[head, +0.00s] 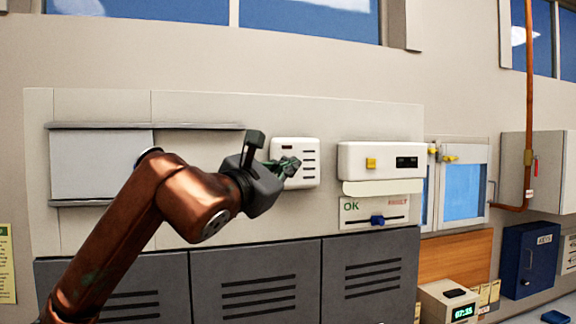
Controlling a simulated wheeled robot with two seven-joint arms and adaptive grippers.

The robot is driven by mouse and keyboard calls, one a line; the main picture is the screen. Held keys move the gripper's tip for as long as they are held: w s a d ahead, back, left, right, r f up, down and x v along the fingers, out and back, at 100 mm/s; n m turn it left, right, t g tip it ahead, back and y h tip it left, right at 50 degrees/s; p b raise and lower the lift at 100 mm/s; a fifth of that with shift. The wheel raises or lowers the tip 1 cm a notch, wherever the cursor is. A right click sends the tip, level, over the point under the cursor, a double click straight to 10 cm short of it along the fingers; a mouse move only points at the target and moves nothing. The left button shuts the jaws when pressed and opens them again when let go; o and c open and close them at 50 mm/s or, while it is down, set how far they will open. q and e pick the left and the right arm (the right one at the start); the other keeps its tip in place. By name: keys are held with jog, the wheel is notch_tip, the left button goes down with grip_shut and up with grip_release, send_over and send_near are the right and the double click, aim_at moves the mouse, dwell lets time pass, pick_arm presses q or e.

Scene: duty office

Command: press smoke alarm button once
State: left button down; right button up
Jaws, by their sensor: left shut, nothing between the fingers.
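A white rounded wall box with dark slots (308,150), which looks like the smoke alarm, is mounted on the pale panel near the middle. My left gripper (291,166) is shut and empty. Its fingertips overlap the lower left part of this box. I cannot tell whether they touch it. The fingers cover part of the box's face, and I see no button on the part that shows. My right gripper is not in view.
Right of the box is a white unit (384,149) with a yellow button (371,163), above an OK/FAULT plate (357,217) with a blue slider (377,220). Grey louvred cabinets (255,285) stand below. A sliding white panel (95,165) is at left.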

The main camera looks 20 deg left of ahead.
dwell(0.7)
pick_arm(q)
jog(key=shift+w+a, duration=0.1)
jog(key=shift+w+a, duration=0.2)
jog(key=shift+w, duration=0.05)
jog(key=shift+w+a, duration=0.25)
jog(key=shift+w, duration=0.1)
dwell(0.8)
jog(key=shift+s+d, duration=0.5)
jog(key=shift+s, duration=0.2)
